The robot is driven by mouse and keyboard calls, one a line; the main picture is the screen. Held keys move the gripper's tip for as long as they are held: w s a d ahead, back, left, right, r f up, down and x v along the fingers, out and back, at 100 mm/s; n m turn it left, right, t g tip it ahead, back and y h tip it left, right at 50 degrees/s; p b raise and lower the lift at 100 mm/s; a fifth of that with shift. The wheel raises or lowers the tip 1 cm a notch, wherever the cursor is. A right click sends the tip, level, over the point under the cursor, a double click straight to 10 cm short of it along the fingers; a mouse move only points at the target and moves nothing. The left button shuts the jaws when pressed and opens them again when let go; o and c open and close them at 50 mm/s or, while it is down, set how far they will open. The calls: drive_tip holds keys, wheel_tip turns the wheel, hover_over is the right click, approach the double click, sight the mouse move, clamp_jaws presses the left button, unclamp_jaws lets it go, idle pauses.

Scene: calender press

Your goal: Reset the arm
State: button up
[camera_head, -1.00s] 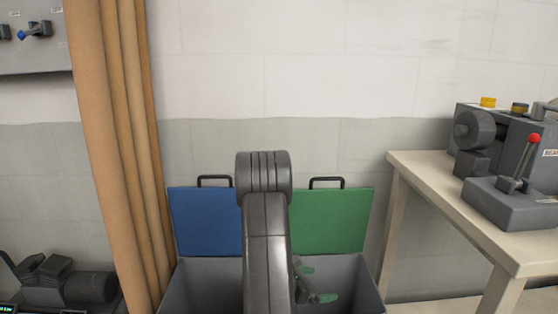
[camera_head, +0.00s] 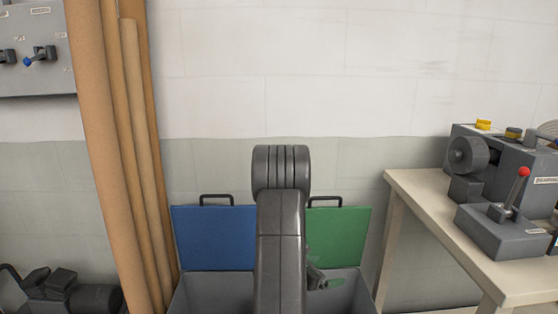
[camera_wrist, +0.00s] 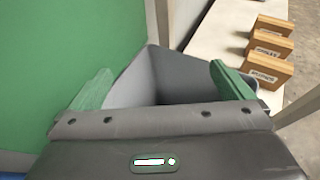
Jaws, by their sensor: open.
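My gripper (camera_wrist: 163,88) is open in the wrist view, its two green fingers spread wide with nothing between them. It is over the grey bin with the green lid (camera_wrist: 60,50), and the bin's inside shows between and beyond the fingers. In the head view my arm stands upright in front of the bins and covers part of them. A green finger of my gripper shows faintly beside the arm, low in front of the green lid (camera_head: 340,232).
A blue lid (camera_head: 213,238) stands open left of my arm. Brown rolls (camera_head: 110,150) lean at the left. A table (camera_head: 430,215) with a lever box (camera_head: 505,232) and machine stands right. Several wooden blocks (camera_wrist: 266,68) lie on a pale surface in the wrist view.

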drive_tip(key=a+r+n+t+y+p, duration=0.1)
drive_tip(key=a+r+p, duration=0.3)
drive_tip(key=r+p, duration=0.5)
drive_tip(key=a+r+n+t+y+p, duration=0.2)
drive_tip(key=a+r+n+y+p, duration=0.1)
drive_tip(key=r+p, duration=0.7)
drive_tip(key=a+r+n+t+y+p, duration=0.2)
drive_tip(key=a+r+p, duration=0.4)
drive_tip(key=r+p, duration=0.3)
drive_tip(key=shift+w+a+r+n+y+p, duration=0.25)
drive_tip(key=shift+w+r+n+y+p, duration=0.15)
drive_tip(key=shift+r+n+y, duration=0.45)
drive_tip(key=shift+f+h, duration=0.2)
drive_tip(key=shift+h, duration=0.05)
